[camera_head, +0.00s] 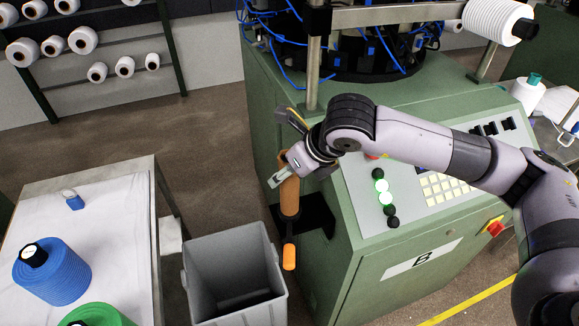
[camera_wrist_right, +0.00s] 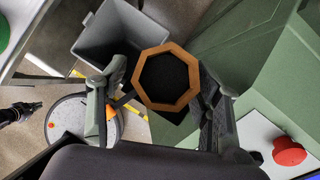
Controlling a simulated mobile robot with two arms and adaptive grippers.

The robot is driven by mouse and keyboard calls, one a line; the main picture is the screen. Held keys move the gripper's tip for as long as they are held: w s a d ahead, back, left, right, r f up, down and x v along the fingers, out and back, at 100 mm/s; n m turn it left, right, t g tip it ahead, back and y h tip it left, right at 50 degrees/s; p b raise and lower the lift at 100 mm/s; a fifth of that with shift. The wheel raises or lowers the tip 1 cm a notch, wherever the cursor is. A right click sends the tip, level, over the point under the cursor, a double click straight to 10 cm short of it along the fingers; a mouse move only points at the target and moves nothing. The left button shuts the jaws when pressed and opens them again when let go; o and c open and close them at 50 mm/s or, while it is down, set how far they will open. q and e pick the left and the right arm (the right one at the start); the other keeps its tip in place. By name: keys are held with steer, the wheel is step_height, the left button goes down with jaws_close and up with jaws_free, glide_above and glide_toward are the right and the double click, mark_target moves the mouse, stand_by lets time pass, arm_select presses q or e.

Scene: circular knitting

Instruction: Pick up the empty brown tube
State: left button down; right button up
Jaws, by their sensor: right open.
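The brown tube (camera_head: 290,197) stands upright on a black bracket (camera_head: 318,217) at the side of the green machine. My right gripper (camera_head: 283,155) is at the tube's upper end, one finger on each side. In the right wrist view the tube's octagonal rim (camera_wrist_right: 141,79) faces the camera, with a dark hollow inside. It lies between the spread fingers of my right gripper (camera_wrist_right: 158,95), with the left finger apart from it; contact on the right side is hard to tell.
A grey bin (camera_head: 233,262) stands below and left of the tube. A table (camera_head: 110,210) with blue and green yarn cones is at the left. The machine's control panel (camera_head: 420,185) lies under my right arm. An orange handle (camera_head: 289,257) is below the bracket.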

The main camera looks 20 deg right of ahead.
steer(key=shift+w+a+f, duration=0.1)
steer(key=shift+w+f, duration=0.1)
steer(key=shift+f, duration=0.15)
steer(key=shift+c, duration=0.3)
steer(key=c, duration=1.2)
